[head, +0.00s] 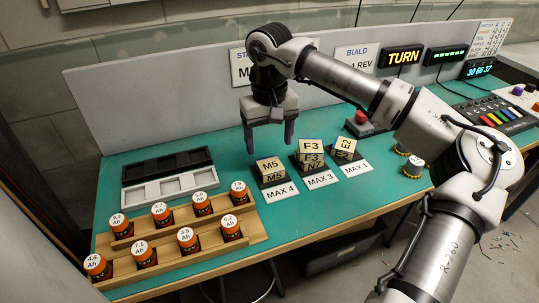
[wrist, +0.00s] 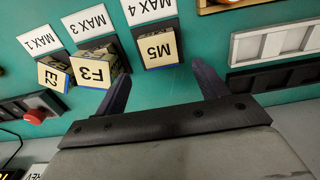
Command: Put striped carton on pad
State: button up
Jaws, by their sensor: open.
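My gripper (head: 269,146) is open and empty above the bench, behind the M5 carton; it also shows in the wrist view (wrist: 161,76). The tan M5 carton (head: 270,164) sits on a dark pad labelled MAX 4. On the MAX 3 pad, the F3 carton (head: 310,147) seems stacked on an N7 carton (head: 313,165). The E2 carton (head: 344,147) sits on the MAX 1 pad. The F3 and E2 cartons show thin blue edges; I cannot tell clearly which carton is striped. The M5 (wrist: 155,47), F3 (wrist: 93,72) and E2 (wrist: 54,76) cartons show in the wrist view.
Black and white trays (head: 169,188) lie left of the cartons. A wooden stepped rack (head: 200,243) with several orange-black batteries stands front left. A red button (head: 361,117) stands behind the cartons at right. A grey panel rises behind. Green bench between trays and cartons is clear.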

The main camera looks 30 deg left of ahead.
aim_at(270, 163)
notch_tip(270, 163, up, 6)
jog(key=shift+f, duration=0.15)
